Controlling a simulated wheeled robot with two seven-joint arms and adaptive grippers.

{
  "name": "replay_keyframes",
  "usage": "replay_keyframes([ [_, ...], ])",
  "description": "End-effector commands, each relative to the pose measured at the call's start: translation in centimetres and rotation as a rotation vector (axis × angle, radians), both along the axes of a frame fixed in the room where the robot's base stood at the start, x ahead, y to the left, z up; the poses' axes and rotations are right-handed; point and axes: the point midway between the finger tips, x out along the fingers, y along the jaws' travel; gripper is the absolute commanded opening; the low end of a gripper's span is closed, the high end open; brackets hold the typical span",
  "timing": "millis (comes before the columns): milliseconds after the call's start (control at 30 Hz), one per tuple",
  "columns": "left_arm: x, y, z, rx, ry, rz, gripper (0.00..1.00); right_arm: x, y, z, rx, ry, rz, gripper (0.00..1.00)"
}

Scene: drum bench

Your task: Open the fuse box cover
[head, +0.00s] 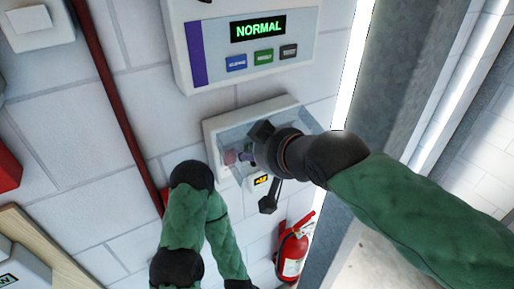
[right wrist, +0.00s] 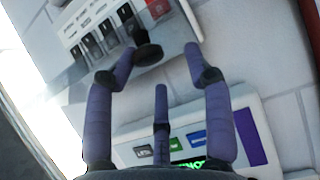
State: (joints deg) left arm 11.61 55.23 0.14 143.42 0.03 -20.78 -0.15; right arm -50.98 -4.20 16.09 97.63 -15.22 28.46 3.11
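The fuse box (head: 215,133) is a pale box on the white brick wall, below the panel reading NORMAL. Its cover looks clear and greyish; in the right wrist view the cover (right wrist: 85,78) lies over several dark switches. A round black knob (right wrist: 148,53) shows at the cover's edge, close to the fingertips. My right gripper (head: 247,160) is in front of the fuse box and hides much of it. In the right wrist view its purple fingers (right wrist: 161,62) are spread apart, with the knob near the left fingertip. I cannot tell whether they touch. My left gripper is out of view.
The display panel (head: 305,60) with several coloured buttons is above the box. A red fire extinguisher (head: 293,252) is below right. A red pipe (head: 112,90) runs down the wall at left. My left arm is bent below the box.

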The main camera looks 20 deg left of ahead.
Motion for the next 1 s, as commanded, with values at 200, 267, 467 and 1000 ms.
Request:
replay_keyframes([
  [200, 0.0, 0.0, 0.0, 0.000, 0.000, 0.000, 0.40, -0.2, 0.1, 0.1, 0.002, 0.002, 0.002, 0.47],
  [267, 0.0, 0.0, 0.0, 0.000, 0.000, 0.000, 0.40, -0.2, 0.0, 0.1, 0.003, 0.002, 0.001, 0.47],
  [467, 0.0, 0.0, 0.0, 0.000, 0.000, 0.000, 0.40, -1.0, -1.1, 1.1, 0.004, 0.001, 0.001, 0.47],
  [1000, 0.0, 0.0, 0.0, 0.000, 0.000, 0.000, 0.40, -5.5, -7.5, 5.9, 0.004, 0.000, 0.001, 0.47],
])
